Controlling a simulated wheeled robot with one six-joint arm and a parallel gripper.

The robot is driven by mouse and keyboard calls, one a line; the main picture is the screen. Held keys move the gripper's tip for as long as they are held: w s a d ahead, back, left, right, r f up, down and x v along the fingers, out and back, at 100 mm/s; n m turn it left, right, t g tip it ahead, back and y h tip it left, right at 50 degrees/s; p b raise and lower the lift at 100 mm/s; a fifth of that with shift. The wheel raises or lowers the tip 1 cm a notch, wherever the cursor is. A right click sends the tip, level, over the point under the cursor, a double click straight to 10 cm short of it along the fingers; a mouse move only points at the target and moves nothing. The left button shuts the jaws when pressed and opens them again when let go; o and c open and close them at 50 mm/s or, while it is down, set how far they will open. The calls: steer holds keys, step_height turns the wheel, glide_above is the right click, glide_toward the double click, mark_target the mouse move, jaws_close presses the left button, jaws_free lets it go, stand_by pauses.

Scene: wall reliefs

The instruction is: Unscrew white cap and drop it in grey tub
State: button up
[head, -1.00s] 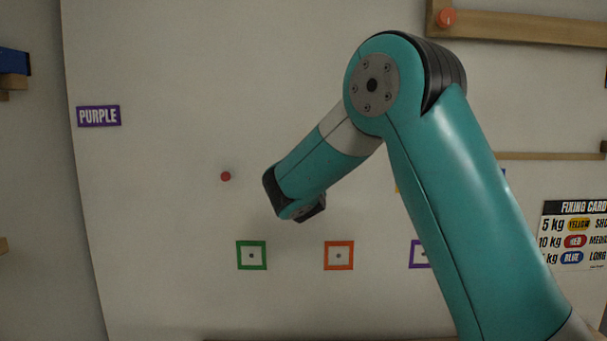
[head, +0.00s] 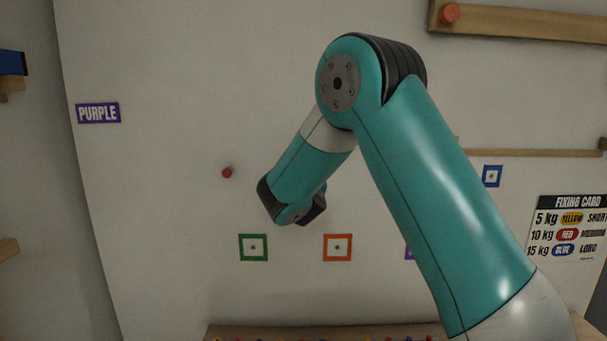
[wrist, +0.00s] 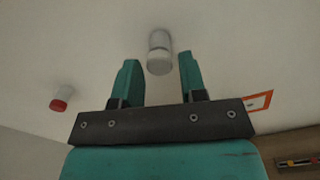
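The white cap (wrist: 160,65) shows in the wrist view on the end of a short grey cylinder (wrist: 158,40) standing out from the pale wall. My gripper (wrist: 158,58) is open, with one teal finger on each side of the cap in the picture. Gaps show between both fingers and the cap; I cannot tell how far ahead of the fingertips it is. In the head view my arm hides the white cap and the gripper's fingers. I see no grey tub in either view.
A red cap (head: 227,173) sticks out of the wall left of my arm; it also shows in the wrist view (wrist: 59,104). Green (head: 253,247) and orange (head: 338,247) frames lie below. A wooden ledge (head: 300,331) with coloured pieces runs along the bottom.

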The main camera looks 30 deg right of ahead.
steer(key=m+b, duration=1.9)
steer(key=m, duration=0.1)
steer(key=shift+a+m, duration=0.1)
steer(key=shift+m, duration=0.2)
steer(key=shift+r, duration=0.1)
steer(key=c, duration=0.6)
steer(key=n+p, duration=0.2)
steer(key=shift+r+n, duration=0.3)
steer(key=shift+c, duration=0.3)
steer(key=shift+f+n+p, duration=0.2)
steer(key=shift+n+p, duration=0.15)
steer(key=shift+n, duration=0.3)
steer(key=shift+f+n+p, duration=0.2)
steer(key=shift+n+p, duration=0.15)
steer(key=shift+n, duration=0.3)
